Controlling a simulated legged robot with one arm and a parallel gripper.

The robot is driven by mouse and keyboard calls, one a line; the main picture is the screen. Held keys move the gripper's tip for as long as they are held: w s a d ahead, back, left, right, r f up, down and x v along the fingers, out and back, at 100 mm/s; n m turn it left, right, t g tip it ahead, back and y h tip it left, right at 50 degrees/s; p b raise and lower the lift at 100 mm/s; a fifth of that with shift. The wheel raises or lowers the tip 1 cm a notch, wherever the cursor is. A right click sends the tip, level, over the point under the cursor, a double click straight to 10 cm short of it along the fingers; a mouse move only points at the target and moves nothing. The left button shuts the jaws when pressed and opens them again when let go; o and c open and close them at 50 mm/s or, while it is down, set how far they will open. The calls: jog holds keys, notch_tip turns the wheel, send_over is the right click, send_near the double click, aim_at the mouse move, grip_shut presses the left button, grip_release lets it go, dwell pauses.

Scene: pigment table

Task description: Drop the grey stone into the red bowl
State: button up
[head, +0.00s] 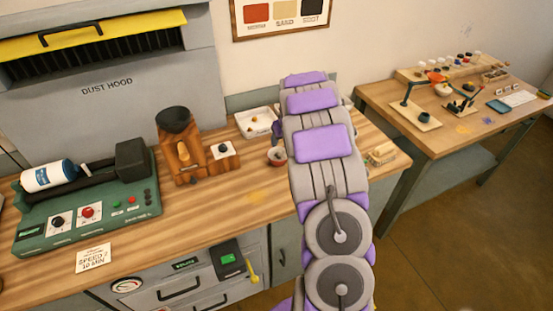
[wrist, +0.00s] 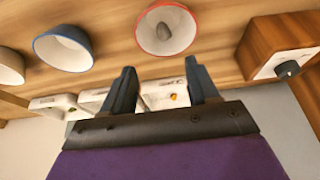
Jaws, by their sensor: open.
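The red-rimmed bowl (wrist: 147,44) is at the top centre of the wrist view, white inside. The grey stone (wrist: 163,32) lies inside it. My gripper (wrist: 162,68) is open, its two dark fingers apart with no object held between them. The fingertips point toward the bowl and appear clear of it. In the head view a small reddish bowl (head: 277,158) shows just left of my arm; the stone cannot be made out there. My arm hides most of the gripper in that view.
A blue-rimmed bowl (wrist: 62,48) and a pale bowl (wrist: 8,68) stand beside it. A wooden block with a black knob (wrist: 288,68) is at the right. White trays (wrist: 165,93) lie beyond the fingers. The counter front (head: 220,215) has free room.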

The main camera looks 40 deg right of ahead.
jog(key=p+v, duration=0.2)
jog(key=v, duration=1.5)
jog(key=shift+d+p, duration=0.3)
jog(key=shift+p, duration=0.05)
jog(key=shift+r, duration=0.1)
jog(key=s+a+r+g+y, duration=0.1)
jog(key=s+a, duration=0.3)
jog(key=a, duration=0.4)
jog(key=s+a+r+n+g, duration=0.1)
jog(key=s+a, duration=0.3)
jog(key=a, duration=0.4)
jog(key=s+a+r+g+y, duration=0.1)
jog(key=s+a, duration=0.4)
jog(key=a, duration=0.3)
jog(key=s+a+f+g, duration=0.1)
jog(key=s+a, duration=0.4)
jog(key=s, duration=0.6)
jog(key=s+a+f+n+g, duration=0.1)
jog(key=s+a, duration=0.4)
jog(key=s, duration=0.6)
jog(key=shift+s+a+f+n+g+h, duration=0.2)
jog(key=shift+s+a+n+g+h, duration=0.15)
jog(key=shift+g, duration=0.25)
